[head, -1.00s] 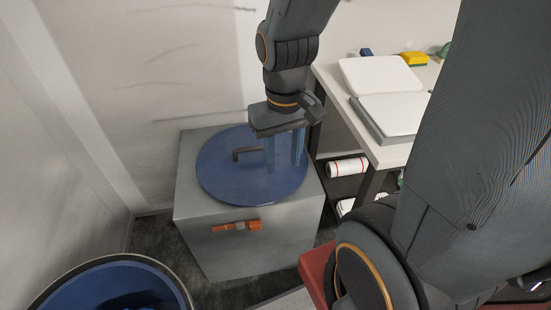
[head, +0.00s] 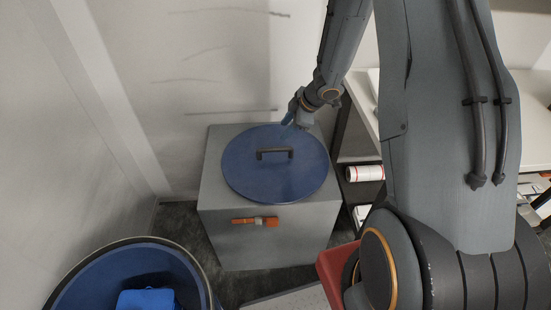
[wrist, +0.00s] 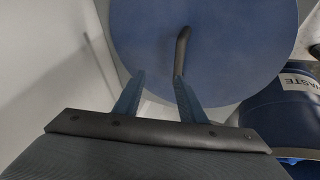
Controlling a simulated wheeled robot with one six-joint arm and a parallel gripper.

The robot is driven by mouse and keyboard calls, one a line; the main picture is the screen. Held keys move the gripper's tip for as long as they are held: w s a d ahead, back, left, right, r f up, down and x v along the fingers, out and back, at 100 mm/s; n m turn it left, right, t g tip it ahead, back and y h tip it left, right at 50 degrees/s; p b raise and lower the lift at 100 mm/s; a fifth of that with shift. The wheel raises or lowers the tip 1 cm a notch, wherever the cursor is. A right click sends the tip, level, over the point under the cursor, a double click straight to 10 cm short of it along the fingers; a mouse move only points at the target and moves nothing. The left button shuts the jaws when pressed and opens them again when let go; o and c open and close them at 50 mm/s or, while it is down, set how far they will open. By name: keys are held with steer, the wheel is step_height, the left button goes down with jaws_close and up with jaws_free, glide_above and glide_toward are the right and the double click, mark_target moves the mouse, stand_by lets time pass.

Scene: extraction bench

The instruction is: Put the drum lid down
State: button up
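The drum lid (head: 250,180) is a round blue disc with a dark bar handle (head: 275,152). It lies flat on top of a grey box (head: 222,222), handle up. My gripper (head: 288,119) is at the lid's back edge in the head view, apart from the handle. In the wrist view the lid (wrist: 225,45) fills the top, and my gripper's two blue fingers (wrist: 158,92) are spread with nothing between their tips. The handle (wrist: 182,48) is just beyond the right finger. The fingers are mostly hidden in the head view.
An open blue drum (head: 75,285) with a blue item (head: 148,300) inside stands at the front left. The wrist view shows the drum (wrist: 285,118) with a waste label. An orange-handled valve (head: 255,221) sticks out of the box front. A bench stands at the right; walls close the left and back.

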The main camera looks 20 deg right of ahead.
mark_target(276, 148)
steer(key=shift+w+a+f+n+g+y+p, duration=0.1)
steer(key=shift+a+f+n+g+y+p, duration=0.4)
steer(key=shift+f, duration=1.2)
steer(key=shift+w+a+f+n+t+y+p, duration=0.1)
steer(key=shift+a+f+n, duration=0.15)
steer(key=shift+a+f, duration=1)
steer(key=shift+a+f+n+g+y+p, duration=0.25)
steer(key=shift+f+n+g, duration=0.1)
steer(key=shift+f, duration=1.8)
steer(key=shift+d, duration=0.1)
jaws_close()
